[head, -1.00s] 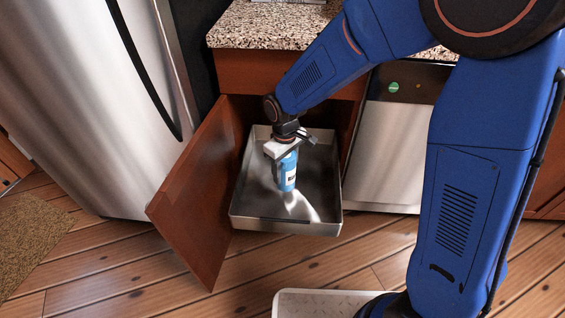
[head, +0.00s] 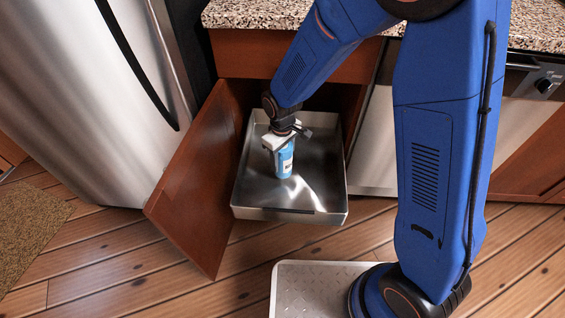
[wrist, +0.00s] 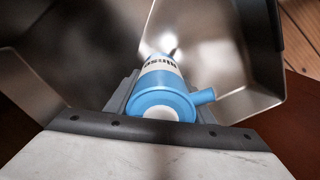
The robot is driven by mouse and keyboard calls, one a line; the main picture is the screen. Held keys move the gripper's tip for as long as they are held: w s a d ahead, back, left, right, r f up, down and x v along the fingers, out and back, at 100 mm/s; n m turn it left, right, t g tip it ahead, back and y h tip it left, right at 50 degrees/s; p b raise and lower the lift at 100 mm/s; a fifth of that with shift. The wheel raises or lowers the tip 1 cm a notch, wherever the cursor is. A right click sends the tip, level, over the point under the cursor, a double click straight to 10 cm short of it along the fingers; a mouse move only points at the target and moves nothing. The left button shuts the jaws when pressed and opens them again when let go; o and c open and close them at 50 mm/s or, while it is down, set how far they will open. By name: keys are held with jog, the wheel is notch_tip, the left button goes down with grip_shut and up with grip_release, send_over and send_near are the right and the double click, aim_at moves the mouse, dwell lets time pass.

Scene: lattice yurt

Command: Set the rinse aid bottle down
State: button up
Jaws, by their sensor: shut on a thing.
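The rinse aid bottle (head: 284,162) is blue with a white label and stands upright in my gripper. My gripper (head: 279,141) is shut on its upper part, inside the metal pull-out tray (head: 240,196). In the wrist view the bottle (wrist: 160,92) shows from above between the two fingers (wrist: 160,106), with its cap and side spout near the camera and part of the label text visible. The tray's bare metal floor lies around the bottle. I cannot tell whether the bottle's base touches the floor.
The open wooden cabinet door (head: 195,185) stands along the tray's left side. A steel fridge (head: 75,100) is at the left, and a speckled counter (head: 265,14) is above the cabinet. The tray is otherwise empty, with free room around the bottle.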

jog(key=shift+f, duration=1.2)
jog(key=shift+f, duration=0.1)
jog(key=o, duration=1.2)
